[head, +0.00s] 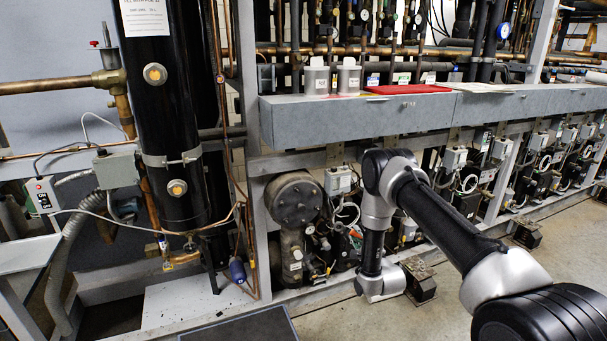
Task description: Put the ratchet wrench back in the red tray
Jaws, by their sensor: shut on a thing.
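The red tray (425,88) lies flat on top of the long grey ledge of the rack, right of two grey canisters. It looks shallow, and no wrench can be made out on it. I do not see the ratchet wrench anywhere in the head view. My arm reaches in from the lower right, bends in front of the ledge and hangs down to its wrist near the floor rail. My gripper cannot be made out beyond the wrist, so its jaws and anything in them are hidden.
Two grey canisters (349,77) stand on the grey ledge (340,119) beside the tray. White papers (483,87) lie to its right. Pipes and gauges rise behind the ledge. A tall black cylinder (165,110) stands at left. Compressors (293,205) sit below the ledge. Open floor (455,315) shows at front.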

